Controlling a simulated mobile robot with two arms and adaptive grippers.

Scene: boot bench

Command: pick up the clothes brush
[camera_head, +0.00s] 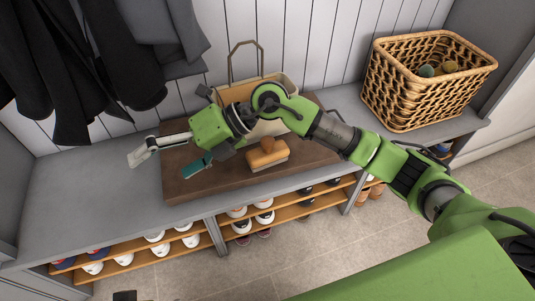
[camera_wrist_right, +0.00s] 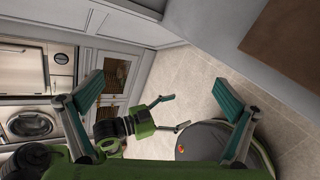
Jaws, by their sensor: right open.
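The clothes brush (camera_head: 267,155), a tan and orange block with a raised wooden grip, lies on the brown board (camera_head: 185,188) on the bench, in the middle of the head view. My right gripper (camera_head: 163,165) is left of the brush, above the board's left end, and points left, away from it. Its fingers are spread and empty; they also show in the right wrist view (camera_wrist_right: 168,98), where the brush is not in sight. My left gripper (camera_wrist_right: 175,114) shows small in the right wrist view, with fingers apart and nothing between them.
A beige bag (camera_head: 285,85) with a tall handle stands behind the brush, partly hidden by my right arm. A wicker basket (camera_head: 415,103) with round items stands at the right. Dark coats (camera_head: 95,60) hang at the left. Shoes fill the shelves below. The bench's left part is clear.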

